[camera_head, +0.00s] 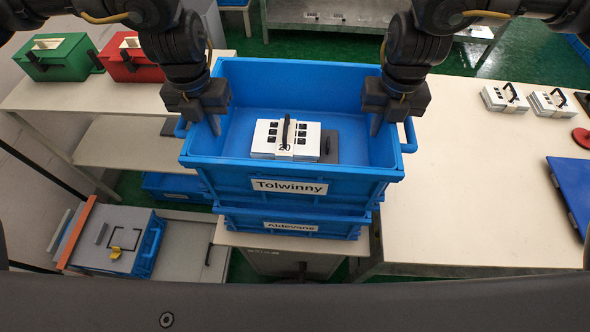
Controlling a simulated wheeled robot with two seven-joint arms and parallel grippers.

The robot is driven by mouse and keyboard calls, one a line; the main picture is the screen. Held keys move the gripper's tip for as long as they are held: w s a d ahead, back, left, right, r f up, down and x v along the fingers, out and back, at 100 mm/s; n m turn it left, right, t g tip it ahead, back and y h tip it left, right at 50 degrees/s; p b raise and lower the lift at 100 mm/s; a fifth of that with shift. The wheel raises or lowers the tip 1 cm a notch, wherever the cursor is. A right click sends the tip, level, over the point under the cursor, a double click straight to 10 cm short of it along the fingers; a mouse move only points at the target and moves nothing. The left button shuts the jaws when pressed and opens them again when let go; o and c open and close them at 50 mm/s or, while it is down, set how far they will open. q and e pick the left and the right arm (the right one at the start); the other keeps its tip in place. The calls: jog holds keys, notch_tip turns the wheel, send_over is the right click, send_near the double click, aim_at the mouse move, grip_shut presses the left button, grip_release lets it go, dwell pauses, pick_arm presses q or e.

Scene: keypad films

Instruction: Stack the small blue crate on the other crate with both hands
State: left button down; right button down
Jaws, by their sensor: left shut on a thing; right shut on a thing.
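A small blue crate (288,197) labelled "Tolwinny" is in the middle of the view, open side up and level. Another blue crate (245,224) labelled "Aldevane" is directly below it, mostly hidden by it. I cannot tell whether the upper crate rests fully on the lower one or hangs just above it. My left gripper (214,124) is shut on the upper crate's left side wall. My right gripper (377,124) is shut on its right side wall. Inside the upper crate lies a white stack of films (265,140) with a black handle, beside a dark flat piece (331,147).
A pale table (470,190) spreads to the right, with white film packs (505,99) and a blue panel (572,185). Green (58,58) and red (130,60) boxes stand on a shelf at the left. A grey-topped blue box (112,238) is low at the left.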

aim_at(216, 142)
pick_arm(q)
jog(key=shift+s+a+r, duration=0.1)
jog(key=shift+a, duration=0.1)
pick_arm(e)
jog(key=shift+d+r, duration=0.1)
jog(key=shift+d, duration=0.05)
